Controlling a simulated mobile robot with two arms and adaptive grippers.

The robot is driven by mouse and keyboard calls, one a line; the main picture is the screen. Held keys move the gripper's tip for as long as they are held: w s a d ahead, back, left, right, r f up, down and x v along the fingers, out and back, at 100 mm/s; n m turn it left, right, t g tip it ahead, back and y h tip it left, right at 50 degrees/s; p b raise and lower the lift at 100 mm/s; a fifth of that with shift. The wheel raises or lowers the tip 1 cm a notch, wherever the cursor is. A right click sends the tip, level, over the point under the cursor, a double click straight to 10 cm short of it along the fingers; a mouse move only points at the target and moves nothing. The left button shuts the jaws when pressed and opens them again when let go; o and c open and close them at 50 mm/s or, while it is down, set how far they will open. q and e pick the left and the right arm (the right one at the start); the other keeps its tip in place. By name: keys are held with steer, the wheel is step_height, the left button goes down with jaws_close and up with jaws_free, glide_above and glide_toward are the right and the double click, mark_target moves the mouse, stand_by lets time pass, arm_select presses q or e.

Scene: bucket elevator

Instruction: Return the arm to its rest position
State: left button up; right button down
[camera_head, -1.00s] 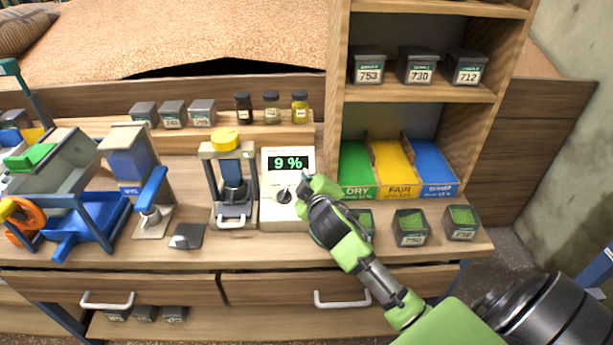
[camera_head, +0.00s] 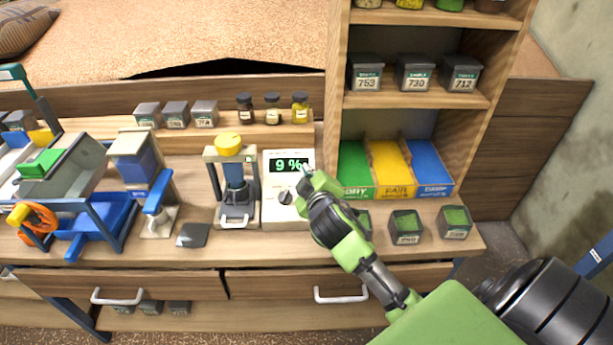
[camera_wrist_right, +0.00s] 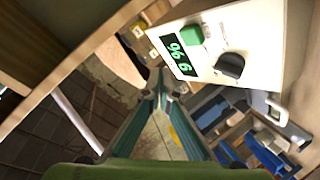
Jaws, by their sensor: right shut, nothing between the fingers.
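My right arm reaches in from the lower right in the head view. Its gripper (camera_head: 308,180) is shut and empty, over the right side of the white meter (camera_head: 273,215), which reads 9 %. In the right wrist view the narrow fingers (camera_wrist_right: 160,82) come together at their tips, with nothing between them. The meter (camera_wrist_right: 262,30) with its dark knob (camera_wrist_right: 229,66) and green button (camera_wrist_right: 191,35) fills the upper right there. Whether the gripper touches the meter I cannot tell. My left gripper is not in view.
A press with a yellow top (camera_head: 228,144) stands left of the meter. Green-filled sample boxes (camera_head: 407,227) sit right of my gripper, one partly hidden behind it. Drawer handles (camera_head: 341,298) stick out below the bench.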

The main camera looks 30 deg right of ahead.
steer(key=shift+f, duration=0.15)
stand_by(0.6)
steer(key=s+a+f+m+g+y, duration=0.1)
steer(key=s+a+f+g+y, duration=0.15)
steer(key=s+a+f, duration=0.6)
steer(key=s+a+f+m+g+y, duration=0.1)
steer(key=s+a+g, duration=0.25)
steer(key=s, duration=0.95)
steer(key=s+a+f+m+g+y, duration=0.2)
steer(key=s+a+f+g, duration=0.25)
steer(key=s, duration=0.65)
steer(key=s+f+x, duration=0.1)
steer(key=s+x, duration=0.2)
steer(key=x, duration=0.9)
steer(key=s+x, duration=0.3)
steer(key=x, duration=0.9)
steer(key=s+d+f+g, duration=0.1)
steer(key=s+d+f, duration=0.2)
steer(key=s+f, duration=1.5)
steer(key=shift+f+n+g, duration=0.2)
steer(key=shift+n+g, duration=0.15)
steer(key=shift+n, duration=0.05)
